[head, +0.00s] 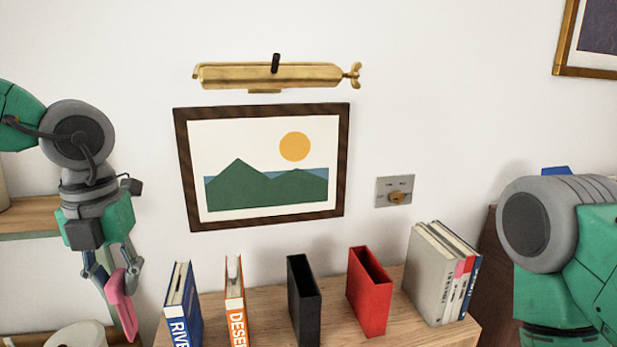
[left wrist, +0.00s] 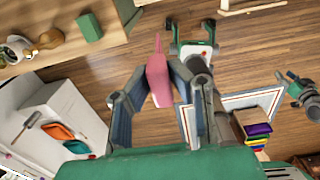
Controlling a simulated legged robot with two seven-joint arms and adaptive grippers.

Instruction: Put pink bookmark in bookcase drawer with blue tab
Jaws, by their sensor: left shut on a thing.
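My left gripper (head: 118,283) hangs fingers-down at the left of the head view, shut on the pink bookmark (head: 121,305). The bookmark is a flat pink strip hanging below the fingers, clear of the wooden top to its right. In the left wrist view the bookmark (left wrist: 158,82) sits between the two fingers of the left gripper (left wrist: 165,75). My right arm crosses the right edge of the head view; its gripper is outside that view. I cannot make out a drawer with a blue tab.
A wooden top (head: 270,315) bears a blue book (head: 182,305), an orange-and-white book (head: 234,300), a black holder (head: 303,300), a red holder (head: 368,290) and several pale books (head: 435,275). A wooden shelf (head: 30,215) is at left. A framed picture (head: 262,167) hangs behind.

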